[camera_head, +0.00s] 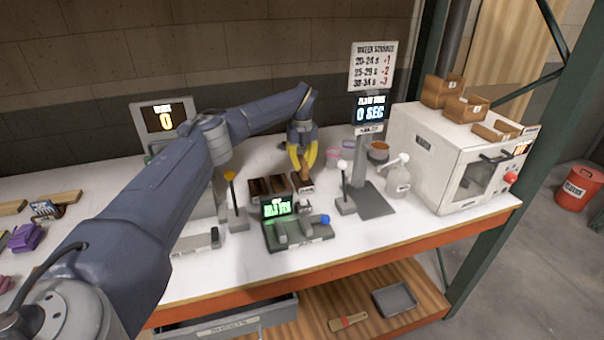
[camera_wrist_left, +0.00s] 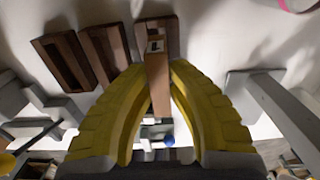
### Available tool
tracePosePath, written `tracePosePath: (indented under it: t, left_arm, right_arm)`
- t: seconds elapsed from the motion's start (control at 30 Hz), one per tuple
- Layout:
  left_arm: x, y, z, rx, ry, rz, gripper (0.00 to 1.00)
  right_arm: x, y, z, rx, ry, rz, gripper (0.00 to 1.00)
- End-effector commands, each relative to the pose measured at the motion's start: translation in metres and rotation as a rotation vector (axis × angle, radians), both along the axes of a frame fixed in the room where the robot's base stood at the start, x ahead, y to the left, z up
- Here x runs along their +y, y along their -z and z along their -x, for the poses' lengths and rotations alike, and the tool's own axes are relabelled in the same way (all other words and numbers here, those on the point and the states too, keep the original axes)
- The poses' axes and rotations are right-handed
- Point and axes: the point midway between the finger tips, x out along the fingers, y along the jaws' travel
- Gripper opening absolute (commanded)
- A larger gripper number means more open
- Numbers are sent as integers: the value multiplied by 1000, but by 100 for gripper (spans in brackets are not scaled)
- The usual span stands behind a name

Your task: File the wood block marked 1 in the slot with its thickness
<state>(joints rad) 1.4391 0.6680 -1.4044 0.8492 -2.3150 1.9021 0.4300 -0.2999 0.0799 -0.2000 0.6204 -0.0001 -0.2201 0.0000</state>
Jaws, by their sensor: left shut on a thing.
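My left gripper (camera_head: 303,172) has yellow fingers pointing down at the rack. In the left wrist view its fingers (camera_wrist_left: 158,92) are shut on a brown wood block (camera_wrist_left: 158,88). The block has a small pale label with a dark mark near its far end, too small to read surely. The rack has three dark wooden slots: left (camera_wrist_left: 62,62), middle (camera_wrist_left: 108,50) and right (camera_wrist_left: 146,24). In the head view the left slot (camera_head: 258,190) and middle slot (camera_head: 280,186) look empty. The block is at the right slot; I cannot tell whether it is inside or above.
A device with a green display (camera_head: 277,206) stands just in front of the rack. A yellow-knobbed lever (camera_head: 231,190) is left of it, a white-knobbed lever (camera_head: 343,185) right. A grey post with signs (camera_head: 371,160) and a white oven (camera_head: 440,155) stand further right.

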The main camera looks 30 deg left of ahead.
Motion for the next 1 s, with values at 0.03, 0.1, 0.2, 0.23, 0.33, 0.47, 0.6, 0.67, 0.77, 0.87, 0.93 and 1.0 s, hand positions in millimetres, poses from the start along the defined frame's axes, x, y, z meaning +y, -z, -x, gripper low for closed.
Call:
tracePosePath:
  t: [0.03,0.1,0.2,0.23,0.33,0.47,0.6,0.67,0.77,0.87,0.93,1.0]
  left_arm:
    - [0,4,0,1,0,0,0]
    - [0,10,0,1,0,0,0]
    - [0,23,1,2,0,1,0]
    - [0,27,0,2,0,1,0]
    - [0,38,0,1,0,0,0]
    - [0,41,0,-1,0,1,0]
    - [0,40,0,-1,0,1,0]
    - [0,41,0,0,0,0,0]
    - [0,43,0,0,0,0,0]
    - [0,44,0,0,0,0,23]
    - [0,44,0,0,0,0,31]
    - [0,44,0,0,0,0,36]
  right_arm:
    - [0,0,0,0,0,0,100]
    - [0,0,0,0,0,0,100]
    - [0,0,0,0,0,0,100]
    - [0,0,0,0,0,0,100]
    - [0,0,0,0,0,0,100]
    - [0,0,0,0,0,0,100]
    - [0,0,0,0,0,0,100]
    - [0,0,0,0,0,0,100]
    - [0,0,0,0,0,0,100]
    - [0,0,0,0,0,0,100]
    - [0,0,0,0,0,0,100]
    - [0,0,0,0,0,0,100]
